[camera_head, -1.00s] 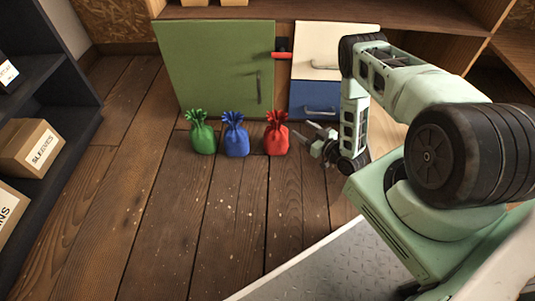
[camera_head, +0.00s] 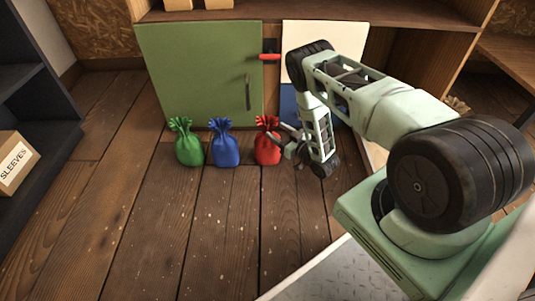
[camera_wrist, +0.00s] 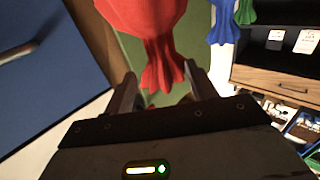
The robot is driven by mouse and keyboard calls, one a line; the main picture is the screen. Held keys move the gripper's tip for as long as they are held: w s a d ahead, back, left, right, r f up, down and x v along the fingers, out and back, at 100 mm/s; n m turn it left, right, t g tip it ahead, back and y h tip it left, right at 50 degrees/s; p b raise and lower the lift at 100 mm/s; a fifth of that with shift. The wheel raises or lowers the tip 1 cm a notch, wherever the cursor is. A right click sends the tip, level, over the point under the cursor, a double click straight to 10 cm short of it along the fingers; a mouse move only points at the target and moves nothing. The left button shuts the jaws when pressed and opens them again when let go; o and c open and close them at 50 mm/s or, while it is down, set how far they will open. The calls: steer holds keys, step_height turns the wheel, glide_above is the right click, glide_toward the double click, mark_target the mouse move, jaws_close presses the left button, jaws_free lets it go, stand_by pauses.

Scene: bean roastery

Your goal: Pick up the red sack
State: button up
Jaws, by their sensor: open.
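The red sack (camera_head: 267,143) stands upright on the wooden floor, at the right end of a row of three tied sacks. The blue sack (camera_head: 224,146) and the green sack (camera_head: 187,145) stand to its left. My gripper (camera_head: 284,140) is open at the red sack's right side, its fingers pointing at it. In the wrist view the red sack (camera_wrist: 150,25) hangs in from the top edge, and its gathered neck reaches toward the space between my open fingers (camera_wrist: 165,95). Whether the fingers touch the sack I cannot tell.
A green cabinet door (camera_head: 205,75) stands close behind the sacks, with a red handle (camera_head: 270,57) beside it. A dark shelf with a box labelled SLEEVES (camera_head: 14,163) is at the left. The floor in front of the sacks is clear.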

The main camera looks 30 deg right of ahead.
mark_target(271, 127)
steer(key=w+b, duration=0.2)
steer(key=w+a+b, duration=0.1)
steer(key=w+b, duration=0.1)
steer(key=w, duration=0.1)
steer(key=shift+a, duration=0.2)
steer(key=shift+w+r, duration=0.2)
steer(key=shift+w, duration=0.1)
jaws_close()
stand_by(1.0)
steer(key=shift+r, duration=0.1)
